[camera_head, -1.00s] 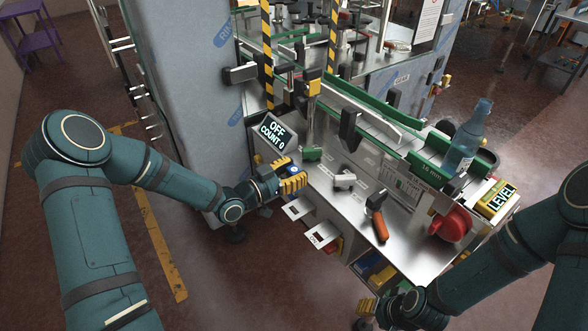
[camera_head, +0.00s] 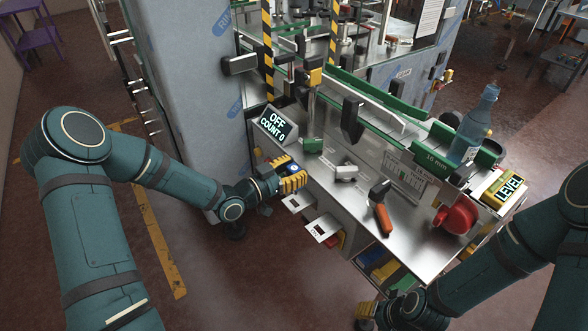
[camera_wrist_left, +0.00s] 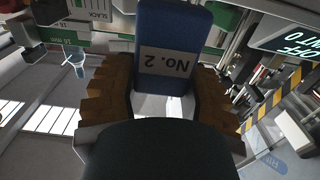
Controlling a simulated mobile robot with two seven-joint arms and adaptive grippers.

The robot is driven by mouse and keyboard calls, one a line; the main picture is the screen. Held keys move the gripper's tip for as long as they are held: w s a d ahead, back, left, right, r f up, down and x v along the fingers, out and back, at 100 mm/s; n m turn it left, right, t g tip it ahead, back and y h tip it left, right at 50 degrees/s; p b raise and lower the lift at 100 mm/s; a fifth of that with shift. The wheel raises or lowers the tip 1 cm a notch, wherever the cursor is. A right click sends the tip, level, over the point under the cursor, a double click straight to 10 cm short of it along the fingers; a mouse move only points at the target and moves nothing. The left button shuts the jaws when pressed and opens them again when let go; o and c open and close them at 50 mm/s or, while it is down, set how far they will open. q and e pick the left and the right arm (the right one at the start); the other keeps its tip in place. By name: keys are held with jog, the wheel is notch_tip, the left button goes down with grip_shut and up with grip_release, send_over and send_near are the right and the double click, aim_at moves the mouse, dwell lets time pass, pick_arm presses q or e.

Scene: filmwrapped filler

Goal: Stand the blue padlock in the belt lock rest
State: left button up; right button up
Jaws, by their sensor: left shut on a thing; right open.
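The blue padlock (camera_head: 288,166) is between the yellow-brown fingers of my left gripper (camera_head: 293,178), beside the front edge of the steel bench (camera_head: 405,232). In the left wrist view its blue body (camera_wrist_left: 177,25) carries a pale label that reads "No. 2" upside down. My left gripper (camera_wrist_left: 165,90) is shut on it there, with a finger at each side. I see no shackle clearly. My right gripper (camera_head: 366,310) is open and low at the bottom, partly cut off by its own arm. I cannot tell which fixture is the belt lock rest.
The display reading "OFF COUNT 0" (camera_head: 275,125) stands just behind my left gripper. A green block (camera_head: 313,145), a grey fitting (camera_head: 345,173) and an orange-handled tool (camera_head: 382,218) are on the bench.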

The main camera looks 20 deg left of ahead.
aim_at(294, 194)
pick_arm(q)
jog(key=shift+f+b, duration=1)
jog(key=shift+f, duration=0.25)
jog(key=shift+f+b, duration=2.05)
jog(key=shift+f, duration=0.15)
jog(key=shift+f+b, duration=0.3)
jog(key=shift+b, duration=0.1)
jog(key=o, duration=1.3)
jog(key=v, duration=1.2)
